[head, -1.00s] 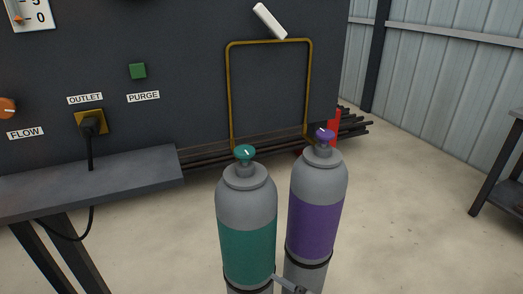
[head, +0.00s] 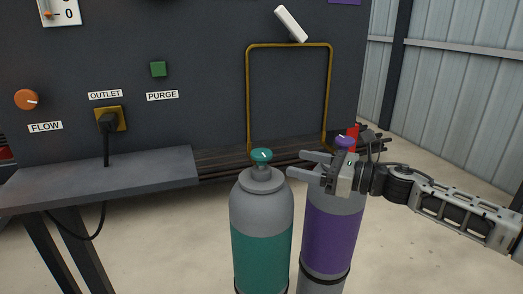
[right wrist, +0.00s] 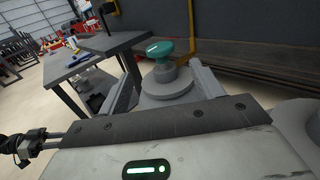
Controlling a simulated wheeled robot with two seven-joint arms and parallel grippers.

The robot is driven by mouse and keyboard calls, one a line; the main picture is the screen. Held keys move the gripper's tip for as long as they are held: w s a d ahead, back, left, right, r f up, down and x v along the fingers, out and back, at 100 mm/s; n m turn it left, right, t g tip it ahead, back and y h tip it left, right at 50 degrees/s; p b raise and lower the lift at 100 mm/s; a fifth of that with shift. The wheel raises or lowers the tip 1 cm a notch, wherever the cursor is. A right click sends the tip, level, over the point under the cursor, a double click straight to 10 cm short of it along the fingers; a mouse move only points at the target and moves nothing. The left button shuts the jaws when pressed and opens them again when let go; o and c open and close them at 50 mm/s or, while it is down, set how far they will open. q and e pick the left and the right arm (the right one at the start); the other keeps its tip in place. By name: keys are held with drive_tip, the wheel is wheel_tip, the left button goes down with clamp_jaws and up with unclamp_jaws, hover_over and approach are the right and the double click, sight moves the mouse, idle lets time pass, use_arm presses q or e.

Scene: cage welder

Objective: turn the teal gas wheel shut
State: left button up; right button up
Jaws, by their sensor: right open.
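The teal gas wheel (head: 261,155) sits on top of the grey cylinder with the teal band (head: 262,258). A white mark shows on the wheel's top. My right gripper (head: 296,164) is open and empty, just right of the teal wheel, with its fingers pointing left toward it. In the right wrist view the teal wheel (right wrist: 160,49) stands ahead, beyond and between the two open fingers (right wrist: 163,82), apart from them. The purple wheel (head: 345,141) on the neighbouring cylinder shows behind my right gripper. My left gripper is not in view.
The purple-banded cylinder (head: 332,238) stands close on the right, partly hidden by my gripper. A grey bench (head: 90,183) with a plugged cable is at left. A yellow pipe frame (head: 288,46) stands behind. Floor at right is clear.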

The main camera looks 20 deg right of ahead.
sight(271, 157)
drive_tip(key=p+x, duration=0.1)
drive_tip(key=x, duration=0.9)
drive_tip(key=shift+w+a+p, duration=0.3)
drive_tip(key=shift+p, duration=0.05)
drive_tip(key=c, duration=0.9)
